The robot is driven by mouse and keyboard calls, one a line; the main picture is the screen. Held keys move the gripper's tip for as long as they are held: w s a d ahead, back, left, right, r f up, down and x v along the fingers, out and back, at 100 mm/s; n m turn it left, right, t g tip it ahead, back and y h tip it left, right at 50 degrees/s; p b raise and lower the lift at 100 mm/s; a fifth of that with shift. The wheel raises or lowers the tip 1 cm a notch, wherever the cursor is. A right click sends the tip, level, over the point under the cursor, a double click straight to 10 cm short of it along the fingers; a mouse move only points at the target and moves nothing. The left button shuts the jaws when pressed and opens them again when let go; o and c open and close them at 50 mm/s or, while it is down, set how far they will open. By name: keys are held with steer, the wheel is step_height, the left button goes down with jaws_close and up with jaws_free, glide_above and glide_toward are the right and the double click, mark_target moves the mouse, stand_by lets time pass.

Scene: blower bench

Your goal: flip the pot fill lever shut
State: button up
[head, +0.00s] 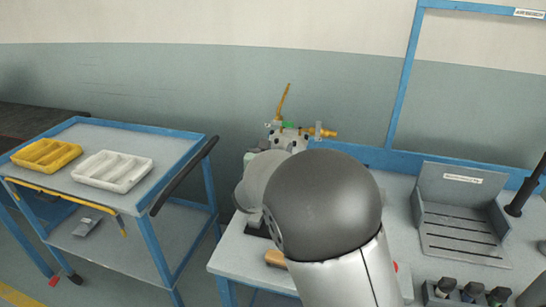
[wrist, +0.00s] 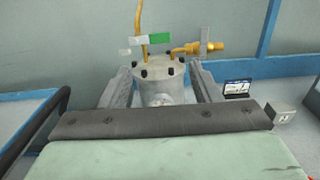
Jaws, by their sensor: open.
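A grey metal pot (wrist: 160,72) with a bolted lid stands ahead in the wrist view. A green piece (wrist: 158,39) sits above the lid, beside an upright brass pipe (wrist: 140,18). A brass fitting (wrist: 188,48) points right from the lid, with an upright pale grey tab (wrist: 204,40) on it. I cannot tell for sure which part is the fill lever. My gripper (wrist: 160,80) is open, its two grey fingers appearing on either side of the pot; contact cannot be told. In the head view my arm hides most of the pot (head: 289,140) and the gripper.
A blue-framed cart (head: 180,148) at left carries a yellow tray (head: 46,155) and a white tray (head: 112,171). A grey slotted fixture (head: 462,225) stands on the bench at right, with several dark-topped items (head: 470,291) in front. A blue frame (head: 405,80) rises behind the bench.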

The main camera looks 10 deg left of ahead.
steer(key=shift+s+a, duration=0.15)
steer(key=shift+s, duration=1.2)
steer(key=s+d+m+g+h, duration=0.2)
steer(key=d+m+h, duration=0.15)
steer(key=d, duration=0.35)
steer(key=s+d+m+g+h, duration=0.1)
steer(key=d+m+g+h, duration=0.1)
steer(key=d+m, duration=0.4)
steer(key=s+d+f+m+g, duration=0.3)
steer(key=s+d+m+g, duration=0.15)
steer(key=s+d, duration=0.25)
steer(key=s+d+f+m+g, duration=0.2)
steer(key=s+d+m+g, duration=0.3)
steer(key=d, duration=0.3)
steer(key=s+a+f+m+g+y, duration=0.2)
steer(key=s+m+y, duration=0.2)
steer(key=s+m, duration=0.3)
steer(key=s+a+f+m+g+y, duration=0.2)
steer(key=s+m, duration=0.6)
steer(key=s, duration=0.6)
steer(key=shift+f+y, duration=0.65)
steer(key=shift+y, duration=0.2)
